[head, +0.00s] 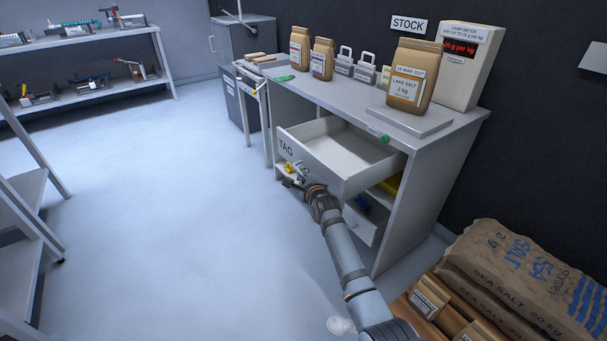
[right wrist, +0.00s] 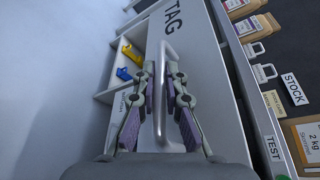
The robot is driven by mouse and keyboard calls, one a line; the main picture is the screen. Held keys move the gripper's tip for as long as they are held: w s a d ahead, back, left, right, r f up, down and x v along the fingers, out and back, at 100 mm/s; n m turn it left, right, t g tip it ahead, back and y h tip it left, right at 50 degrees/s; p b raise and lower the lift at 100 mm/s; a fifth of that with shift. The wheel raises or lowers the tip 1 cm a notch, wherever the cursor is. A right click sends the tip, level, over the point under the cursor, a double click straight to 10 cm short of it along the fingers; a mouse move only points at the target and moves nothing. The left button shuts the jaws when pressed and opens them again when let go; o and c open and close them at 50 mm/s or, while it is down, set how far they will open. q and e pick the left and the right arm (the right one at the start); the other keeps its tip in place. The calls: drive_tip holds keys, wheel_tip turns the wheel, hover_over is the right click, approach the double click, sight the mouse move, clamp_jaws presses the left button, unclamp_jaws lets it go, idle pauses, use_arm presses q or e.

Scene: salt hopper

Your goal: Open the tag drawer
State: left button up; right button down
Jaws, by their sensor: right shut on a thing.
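The tag drawer (head: 345,150) is a pale grey drawer under the counter, marked TAG on its front, and stands well pulled out. The visible part of its inside looks bare. Its front panel (right wrist: 205,75) fills the middle of the right wrist view, with a metal bar handle (right wrist: 165,62) on it. My right gripper (head: 296,180) is at the drawer front, shut on the handle, with the bar between its purple-padded fingers (right wrist: 158,95). In the head view the gripper and arm hide most of the handle. My left gripper is not in view.
Salt sacks (head: 515,270) lie at the lower right.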

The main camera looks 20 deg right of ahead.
drive_tip(key=c, duration=1.4)
unclamp_jaws()
drive_tip(key=v, duration=1.2)
drive_tip(key=shift+f, duration=0.1)
